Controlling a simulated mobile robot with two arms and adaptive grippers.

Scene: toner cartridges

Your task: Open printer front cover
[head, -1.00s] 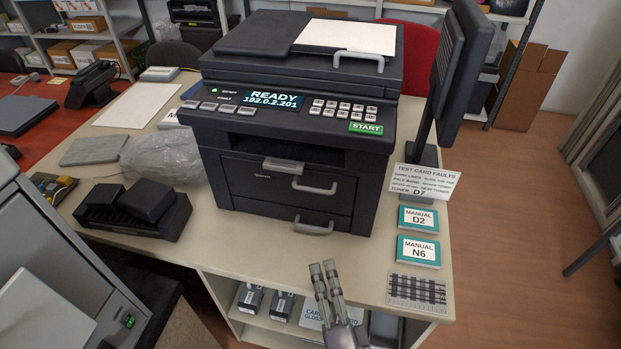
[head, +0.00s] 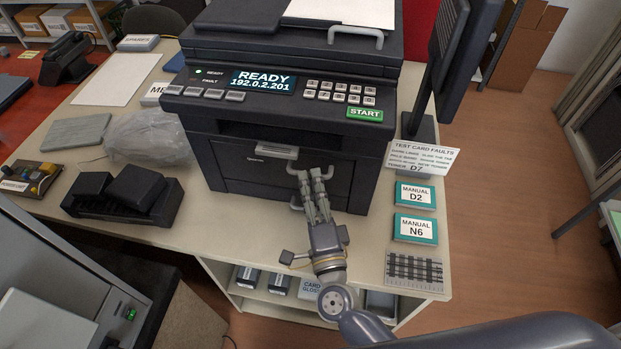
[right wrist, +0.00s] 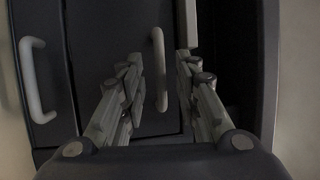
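The black printer (head: 285,110) stands on the beige table with its display reading READY. Its front cover (head: 245,175) looks shut, flush with the body. The grey cover handle (head: 292,170) is mostly hidden behind my right gripper (head: 314,173) in the head view. In the right wrist view the handle (right wrist: 157,65) stands upright between the two spread fingers of the right gripper (right wrist: 158,75), which look apart from it. A lower grey handle (head: 296,201) is partly covered by the fingers; it also shows at the left of the right wrist view (right wrist: 32,80). My left gripper is not in view.
Two teal manuals (head: 415,196) and a test card (head: 414,270) lie right of the printer. A monitor on a stand (head: 440,70) is close to its right side. A black cradle (head: 122,202) and clear plastic bag (head: 150,137) lie to the left. The table before the printer is clear.

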